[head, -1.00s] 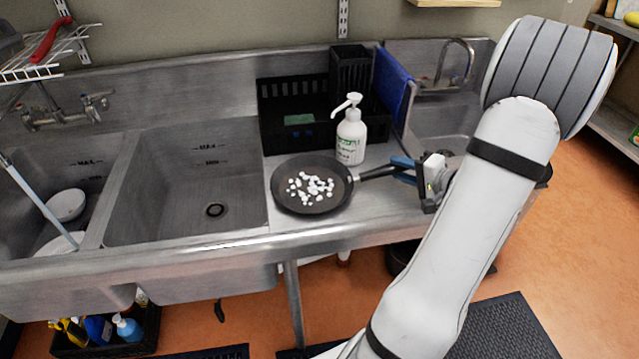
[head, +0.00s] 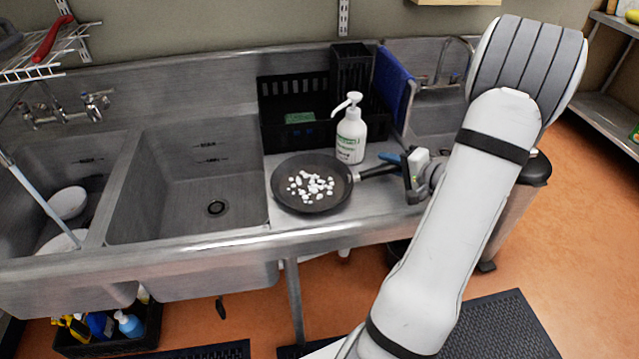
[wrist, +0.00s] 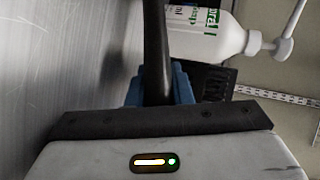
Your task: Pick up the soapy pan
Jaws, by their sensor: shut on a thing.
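The soapy pan (head: 283,189) is a dark frying pan with white suds in it. It sits level on the steel ledge between the sink basin and the right sink in the head view. Its black handle (head: 372,172) points right to my gripper (head: 395,165), which is shut on the handle. In the wrist view the handle (wrist: 155,50) runs up from between the blue fingertips of my gripper (wrist: 158,88). The fingertips are partly hidden there, and the pan's bowl is out of that view.
A white soap pump bottle (head: 350,135) stands right behind the pan, close to the handle. An empty sink basin (head: 180,185) lies left of the pan.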

